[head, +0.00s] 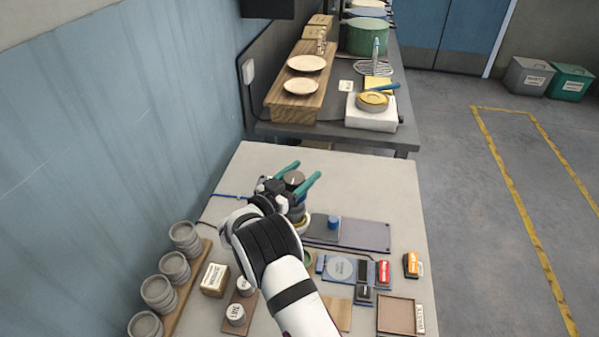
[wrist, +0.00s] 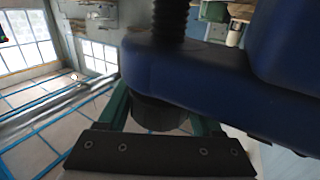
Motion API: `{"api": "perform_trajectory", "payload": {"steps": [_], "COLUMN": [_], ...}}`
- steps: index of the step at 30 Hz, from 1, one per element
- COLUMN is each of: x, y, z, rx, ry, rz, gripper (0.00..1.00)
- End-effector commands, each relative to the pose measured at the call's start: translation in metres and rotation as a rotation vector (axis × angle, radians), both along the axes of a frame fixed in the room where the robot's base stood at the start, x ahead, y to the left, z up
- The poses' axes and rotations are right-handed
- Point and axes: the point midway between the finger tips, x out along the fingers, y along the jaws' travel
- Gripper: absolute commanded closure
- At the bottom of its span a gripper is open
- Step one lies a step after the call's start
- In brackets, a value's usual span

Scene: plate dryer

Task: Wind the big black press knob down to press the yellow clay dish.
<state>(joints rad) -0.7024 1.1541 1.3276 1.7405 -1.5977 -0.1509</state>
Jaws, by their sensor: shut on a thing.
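The big black press knob (head: 295,178) tops the press on the pale table, with a light mark on its top. My gripper (head: 303,173) has its two teal fingers on either side of the knob and is shut on it. In the wrist view my gripper (wrist: 160,118) has the dark round knob (wrist: 158,112) between its fingers, beside the dark blue press frame (wrist: 200,75) and black screw (wrist: 170,18). A pale yellowish rim (head: 303,228) shows below the knob, partly hidden by my arm; I cannot tell if it is the clay dish.
A dark board with a blue piece (head: 333,222) lies right of the press. Stamps, including a red one (head: 383,272), and a wooden tray (head: 397,314) are at the front right. Stacked grey cups (head: 175,267) stand at left. The table's back right is clear.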

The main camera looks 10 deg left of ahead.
Motion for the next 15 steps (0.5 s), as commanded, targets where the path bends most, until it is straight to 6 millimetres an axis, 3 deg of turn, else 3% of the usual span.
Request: {"api": "perform_trajectory", "payload": {"steps": [15], "x": [-0.0015], "y": [-0.0045], "z": [0.0021], "rx": [0.001], "ry": [-0.005], "rz": [-0.168], "gripper": [0.89]}}
